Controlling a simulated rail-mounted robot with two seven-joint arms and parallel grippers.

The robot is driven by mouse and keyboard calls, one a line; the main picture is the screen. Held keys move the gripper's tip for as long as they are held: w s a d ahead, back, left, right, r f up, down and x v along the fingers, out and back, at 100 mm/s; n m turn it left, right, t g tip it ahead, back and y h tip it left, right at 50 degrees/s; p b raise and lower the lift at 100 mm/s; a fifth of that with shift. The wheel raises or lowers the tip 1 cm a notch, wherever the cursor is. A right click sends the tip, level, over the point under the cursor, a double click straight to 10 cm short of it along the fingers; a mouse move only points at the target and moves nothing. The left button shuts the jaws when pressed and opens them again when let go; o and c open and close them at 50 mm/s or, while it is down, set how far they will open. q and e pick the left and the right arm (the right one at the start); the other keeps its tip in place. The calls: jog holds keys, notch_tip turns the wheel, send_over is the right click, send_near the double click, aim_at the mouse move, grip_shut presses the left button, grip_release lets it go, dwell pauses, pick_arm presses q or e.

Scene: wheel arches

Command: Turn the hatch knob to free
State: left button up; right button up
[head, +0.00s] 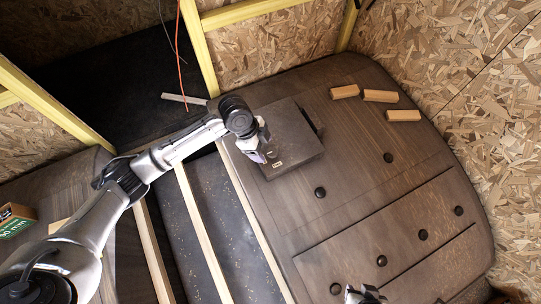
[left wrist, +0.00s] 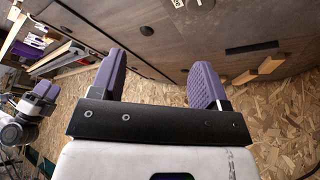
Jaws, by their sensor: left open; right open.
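The hatch (head: 300,140) is a dark grey square panel on the brown wooden wheel arch in the head view. My left gripper (head: 260,157) is over its left part, near a small pale label (head: 278,165). I cannot make out the knob in the head view; the gripper may cover it. In the left wrist view my left gripper (left wrist: 160,85) has its purple fingers wide apart with nothing between them. A pale label (left wrist: 178,3) is cut off at that view's top edge. My right gripper (head: 362,296) is at the bottom edge of the head view, open and away from the hatch.
Several wooden blocks (head: 380,96) lie on the arch right of the hatch. Dark round studs (head: 320,192) dot the arch's lower part. Pale battens (head: 203,235) run along its left side. An orange cable (head: 181,60) hangs by the yellow frame (head: 200,45).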

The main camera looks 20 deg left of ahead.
aim_at(272, 152)
pick_arm(q)
jog(key=w+a+m+b, duration=0.1)
jog(key=w+a+b, duration=0.2)
jog(key=w+a, duration=0.15)
jog(key=x, duration=1.1)
jog(key=shift+w+d, duration=0.2)
jog(key=shift+d, duration=0.15)
jog(key=shift+x, duration=0.8)
jog(key=shift+f, duration=0.1)
pick_arm(e)
notch_tip(272, 152, down, 5)
jog(key=shift+s+d+r, duration=0.15)
jog(key=shift+r, duration=0.05)
pick_arm(q)
jog(key=c, duration=0.9)
pick_arm(e)
jog(key=shift+r, duration=0.1)
